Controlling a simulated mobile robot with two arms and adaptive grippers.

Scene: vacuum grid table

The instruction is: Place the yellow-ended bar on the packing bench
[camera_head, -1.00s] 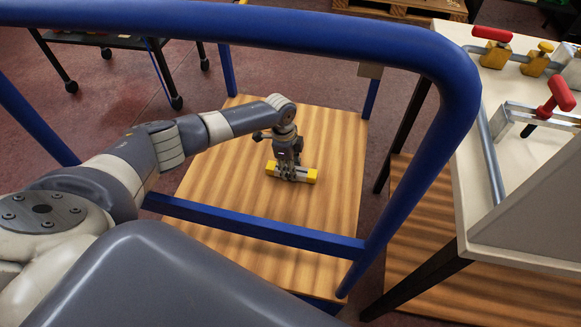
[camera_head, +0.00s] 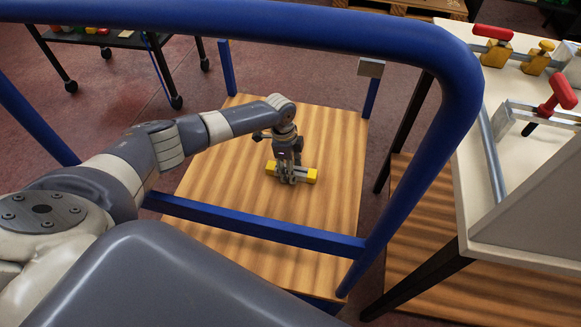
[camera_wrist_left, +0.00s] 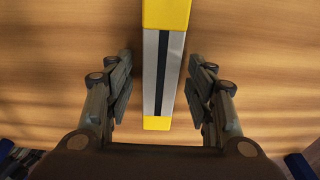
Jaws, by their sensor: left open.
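The yellow-ended bar (camera_head: 311,176) lies flat on a striped wooden deck (camera_head: 225,170) inside blue rails. Its middle is silver with a dark stripe in the left wrist view (camera_wrist_left: 163,70), with a yellow block at each end. My left gripper (camera_head: 291,179) points down over the bar's middle. In the left wrist view its two fingers (camera_wrist_left: 160,98) are open, one on each side of the bar, with gaps visible. The fingers partly hide the bar in the head view. My right gripper is not in view. I cannot tell which surface is the packing bench.
A blue rail (camera_head: 300,31) arches over the deck's near and right sides, and a lower blue bar (camera_head: 262,234) crosses its front. A pale table (camera_head: 505,92) with red-handled clamps stands at right. The deck around the bar is clear.

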